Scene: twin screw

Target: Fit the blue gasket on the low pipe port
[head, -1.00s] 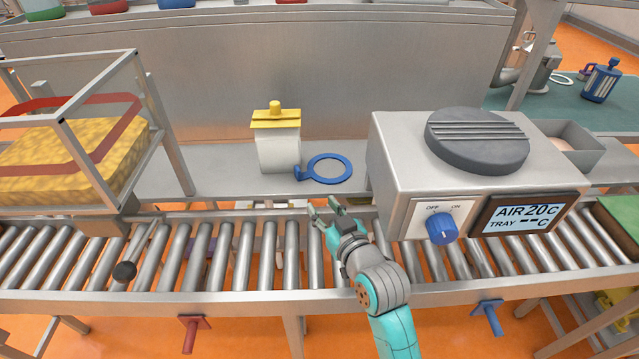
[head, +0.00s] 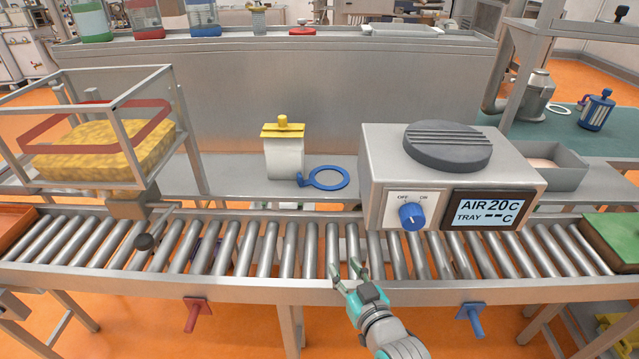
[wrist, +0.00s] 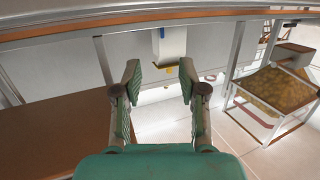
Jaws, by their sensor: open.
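A flat blue ring with a small tab, the blue gasket (head: 328,188), lies on the grey shelf behind the rollers, just right of a white container with a yellow lid (head: 284,160). My gripper (head: 350,268) is open and empty at the front edge of the roller conveyor, nearer than the gasket and apart from it. In the wrist view my gripper (wrist: 158,78) has its two fingers spread with nothing between them. A grey pipe elbow (head: 493,101) shows at the back right; I cannot tell whether it is the low pipe port. I cannot make out the gasket in the wrist view.
A grey box with a blue dial (head: 411,216) and display stands over the rollers (head: 240,245), right of the gasket. A framed case with a yellow block (head: 100,150) stands at left. Red (head: 193,316) and blue (head: 474,318) handles stick out in front.

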